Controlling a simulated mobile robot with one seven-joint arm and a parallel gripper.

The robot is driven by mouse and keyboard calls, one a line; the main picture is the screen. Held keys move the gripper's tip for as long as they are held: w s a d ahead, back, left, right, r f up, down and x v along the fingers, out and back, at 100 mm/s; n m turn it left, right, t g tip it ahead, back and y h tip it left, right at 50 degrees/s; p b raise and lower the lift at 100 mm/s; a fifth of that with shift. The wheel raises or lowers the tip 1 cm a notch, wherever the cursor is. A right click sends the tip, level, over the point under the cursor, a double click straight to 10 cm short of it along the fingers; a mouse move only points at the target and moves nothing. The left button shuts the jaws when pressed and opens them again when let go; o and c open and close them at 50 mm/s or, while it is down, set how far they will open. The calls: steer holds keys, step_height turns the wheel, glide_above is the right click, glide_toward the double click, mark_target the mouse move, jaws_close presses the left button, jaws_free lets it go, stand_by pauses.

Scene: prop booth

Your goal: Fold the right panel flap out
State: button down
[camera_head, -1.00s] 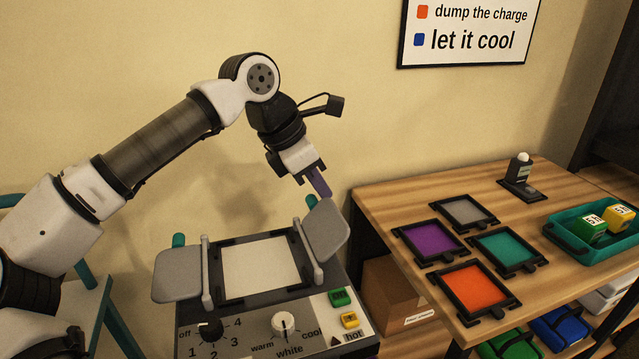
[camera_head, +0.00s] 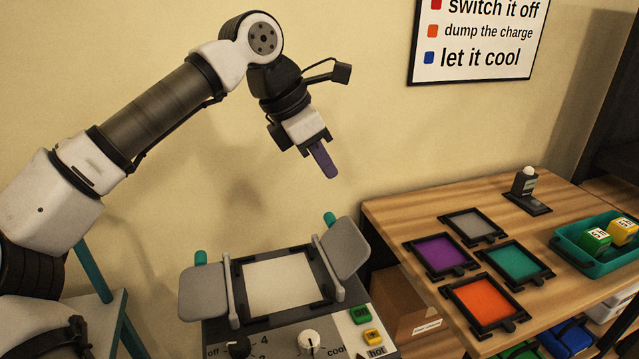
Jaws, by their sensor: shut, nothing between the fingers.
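The machine (camera_head: 338,300) stands low in the middle of the view, with a pale square panel (camera_head: 280,287) in a dark frame on top. The right panel flap (camera_head: 343,248), a grey rounded plate, stands at the panel's right side, tilted up and leaning outward. The left flap (camera_head: 205,290), a similar grey plate, sticks out to the left. My gripper (camera_head: 328,172), with purple fingers, is above the right flap and apart from it. It points down and slightly right, its fingers together and empty.
Dials (camera_head: 309,341) and green and yellow buttons (camera_head: 366,325) are on the machine's front. To the right, a wooden table (camera_head: 395,208) holds several coloured framed plates and a teal tray (camera_head: 570,254) with blocks. A wall sign (camera_head: 478,45) hangs behind. Air around my gripper is clear.

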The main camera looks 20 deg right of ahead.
step_height(320, 180, up, 6)
steer(key=d, duration=0.1)
steer(key=n+h+b, duration=0.2)
steer(key=n+b, duration=0.5)
steer(key=n, duration=1.1)
glide_toward(328, 216)
steer(key=x, duration=0.7)
steer(key=shift+a, duration=0.15)
steer(key=shift+d, duration=0.35)
steer(key=shift+d+f, duration=0.1)
steer(key=shift+d, duration=0.2)
steer(key=shift+d+f+y+p, duration=0.1)
steer(key=shift+d+y+p, duration=0.3)
steer(key=shift+y+p, duration=0.15)
steer(key=shift+d+f+y, duration=0.25)
steer(key=shift+d+f, duration=0.25)
steer(key=shift+d, duration=0.15)
